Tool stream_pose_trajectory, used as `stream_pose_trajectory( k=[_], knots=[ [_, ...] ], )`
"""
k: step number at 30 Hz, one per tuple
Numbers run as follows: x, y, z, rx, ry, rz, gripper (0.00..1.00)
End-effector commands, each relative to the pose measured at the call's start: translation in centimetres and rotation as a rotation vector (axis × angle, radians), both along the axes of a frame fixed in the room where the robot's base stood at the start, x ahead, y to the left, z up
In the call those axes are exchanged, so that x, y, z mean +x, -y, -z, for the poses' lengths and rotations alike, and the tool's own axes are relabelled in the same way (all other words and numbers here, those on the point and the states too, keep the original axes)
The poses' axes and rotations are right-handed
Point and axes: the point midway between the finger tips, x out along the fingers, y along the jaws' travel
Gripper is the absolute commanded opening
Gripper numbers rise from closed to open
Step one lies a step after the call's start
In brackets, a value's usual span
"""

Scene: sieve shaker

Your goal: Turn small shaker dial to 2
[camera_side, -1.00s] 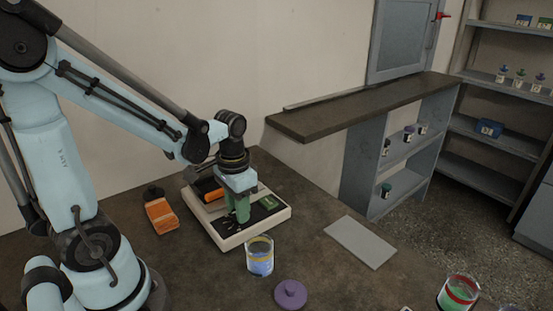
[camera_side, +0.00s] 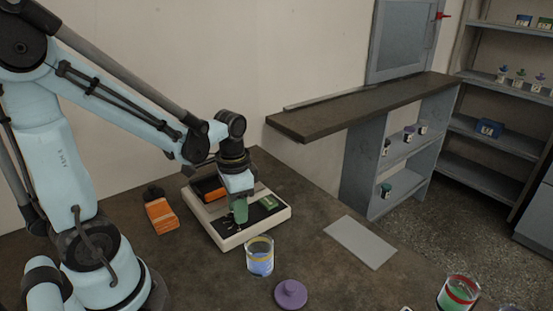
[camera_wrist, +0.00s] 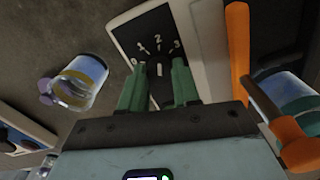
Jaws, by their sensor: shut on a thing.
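The small shaker (camera_side: 232,242) is a cream, flat box with a black top panel on the table in the side view. In the wrist view, its panel (camera_wrist: 128,36) carries white numerals 0, 1, 2 and 3 in an arc around the dial (camera_wrist: 159,70). A short white mark on the dial shows between my fingers, below the 2, and seems to point towards it. My gripper (camera_wrist: 158,88) has green fingers on either side of the dial and is shut on it. The side view shows my gripper (camera_side: 240,221) pointing down at the panel. The fingers hide most of the dial.
A glass jar (camera_side: 260,262) with blue contents stands close in front of the shaker. A purple lid (camera_side: 290,294) and a grey plate (camera_side: 360,242) lie nearby.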

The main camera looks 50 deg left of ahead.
Motion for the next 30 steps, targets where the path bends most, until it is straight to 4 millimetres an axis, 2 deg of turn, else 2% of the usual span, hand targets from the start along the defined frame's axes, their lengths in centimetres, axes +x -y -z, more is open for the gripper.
stream_pose_trajectory(
  k=[1,5,6,17,23,30],
  knots=[
    [-0.1,0.0,0.1,0.000,0.000,0.000,0.36],
    [-0.1,0.0,0.1,0.000,-0.001,-0.001,0.56],
    [-0.1,0.0,0.0,0.000,0.000,-0.001,0.57],
    [0.0,0.0,-0.3,0.000,0.000,-0.001,0.57],
    [0.0,0.0,-2.1,0.000,0.000,-0.001,0.57],
    [-0.1,0.0,-5.3,0.000,0.000,-0.001,0.57]
  ],
)
